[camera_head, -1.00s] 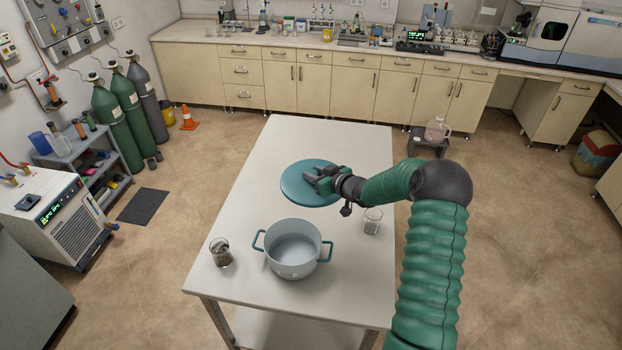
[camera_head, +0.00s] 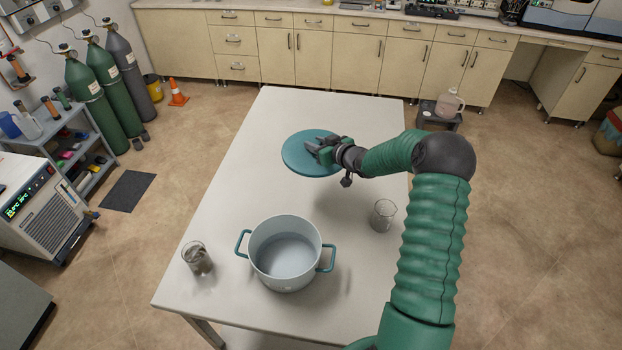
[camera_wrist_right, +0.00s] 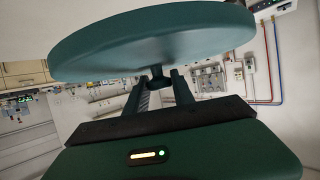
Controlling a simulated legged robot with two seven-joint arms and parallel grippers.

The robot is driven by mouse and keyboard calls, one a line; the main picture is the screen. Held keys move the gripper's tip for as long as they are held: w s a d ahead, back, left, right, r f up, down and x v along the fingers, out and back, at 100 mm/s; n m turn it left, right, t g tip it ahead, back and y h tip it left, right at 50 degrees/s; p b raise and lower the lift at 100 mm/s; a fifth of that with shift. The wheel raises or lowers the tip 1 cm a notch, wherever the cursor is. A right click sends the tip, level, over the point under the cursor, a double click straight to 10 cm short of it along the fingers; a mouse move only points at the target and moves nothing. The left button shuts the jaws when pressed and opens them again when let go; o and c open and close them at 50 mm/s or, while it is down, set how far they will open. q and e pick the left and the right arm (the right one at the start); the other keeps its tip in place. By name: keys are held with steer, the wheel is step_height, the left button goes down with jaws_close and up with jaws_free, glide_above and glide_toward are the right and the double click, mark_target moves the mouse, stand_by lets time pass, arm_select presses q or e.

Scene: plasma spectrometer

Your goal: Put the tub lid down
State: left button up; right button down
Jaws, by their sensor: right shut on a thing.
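The tub lid (camera_head: 297,155) is a round teal disc, held over the far part of the white table. My right gripper (camera_head: 318,150) is shut on its knob; in the right wrist view the lid (camera_wrist_right: 150,42) spans the top, with the fingers (camera_wrist_right: 158,85) at the knob beneath it. The open tub (camera_head: 285,255), pale with teal handles, stands nearer the front, empty inside. My left gripper is not in view.
A beaker with dark contents (camera_head: 197,258) stands left of the tub. A clear beaker (camera_head: 383,215) stands near the table's right edge, close to my right arm. The white table (camera_head: 225,200) is bare left of the lid and behind it.

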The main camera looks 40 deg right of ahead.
steer(key=f+b, duration=0.2)
steer(key=f, duration=0.2)
steer(key=f+b, duration=0.2)
steer(key=f, duration=0.3)
steer(key=f+b, duration=0.3)
steer(key=f, duration=0.2)
steer(key=shift+w+f, duration=0.2)
steer(key=shift+w, duration=0.1)
glide_above(316, 191)
step_height(316, 191, down, 4)
steer(key=shift+w+f, duration=0.1)
steer(key=shift+f, duration=0.15)
steer(key=shift+d+f, duration=0.15)
steer(key=shift+f, duration=0.15)
steer(key=shift+a+f, duration=0.15)
steer(key=shift+a, duration=0.25)
steer(key=c, duration=1.2)
jaws_free()
steer(key=shift+f, duration=0.1)
steer(key=shift+c, duration=0.2)
steer(key=shift+o, duration=0.8)
steer(key=shift+d, duration=0.3)
